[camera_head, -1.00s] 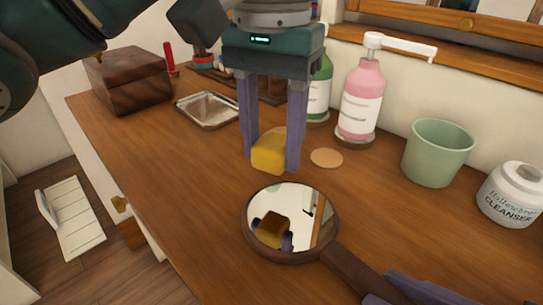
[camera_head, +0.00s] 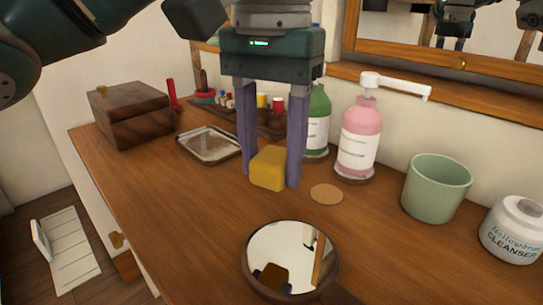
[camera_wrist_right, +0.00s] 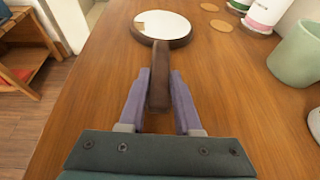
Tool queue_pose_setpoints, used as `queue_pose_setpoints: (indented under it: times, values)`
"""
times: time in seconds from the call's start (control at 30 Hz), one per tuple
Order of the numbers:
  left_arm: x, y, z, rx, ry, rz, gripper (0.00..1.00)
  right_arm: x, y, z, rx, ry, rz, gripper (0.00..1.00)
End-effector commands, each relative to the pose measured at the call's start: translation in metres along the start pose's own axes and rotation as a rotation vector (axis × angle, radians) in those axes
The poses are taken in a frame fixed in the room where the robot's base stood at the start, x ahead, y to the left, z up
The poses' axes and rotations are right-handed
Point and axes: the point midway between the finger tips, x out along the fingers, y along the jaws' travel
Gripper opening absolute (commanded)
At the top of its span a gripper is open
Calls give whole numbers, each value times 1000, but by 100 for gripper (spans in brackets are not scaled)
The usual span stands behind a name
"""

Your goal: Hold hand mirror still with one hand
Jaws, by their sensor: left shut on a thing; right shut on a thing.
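The hand mirror (camera_head: 290,262) has a round glass in a dark brown wooden frame and shows at the bottom of the head view. In the right wrist view the mirror (camera_wrist_right: 163,26) lies ahead, face up, over the wooden top. My right gripper (camera_wrist_right: 158,88) is shut on its brown handle. The right gripper is out of the head view. My left gripper (camera_head: 271,170) is shut on a yellow block (camera_head: 268,168) behind the mirror, apart from it. The mirror glass reflects the block.
A pink pump bottle (camera_head: 358,140), a green bottle (camera_head: 318,122), a green cup (camera_head: 436,187) and a cleanser jar (camera_head: 513,230) stand along the back. A round tan disc (camera_head: 326,194) lies near the block. A metal tray (camera_head: 208,145) and wooden box (camera_head: 131,114) are at left.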

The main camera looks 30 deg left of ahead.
Motion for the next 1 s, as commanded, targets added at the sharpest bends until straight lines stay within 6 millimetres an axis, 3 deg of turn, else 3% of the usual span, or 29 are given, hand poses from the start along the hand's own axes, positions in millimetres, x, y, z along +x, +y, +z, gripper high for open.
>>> queue_pose_setpoints:
  times: [0.17, 0.2, 0.5, 0.8, 1.0]
  values:
    - [0, 0, 0, 0, 0, 0, 4, 0, 0, 0, 0, 0, 0, 0]
    - [0, 0, 0, 0, 0, 0, 4, 0, 0, 0, 0, 0, 0, 33]
    - [0, 0, 0, 0, 0, 0, 4, 0, 0, 0, 0, 0, 0, 67]
    - [0, 0, 0, 0, 1, 0, 4, -3, 0, 0, 0, 1, -1, 67]
    - [0, 0, 0, 0, 1, 0, 4, -33, 0, -2, -1, 5, -1, 67]
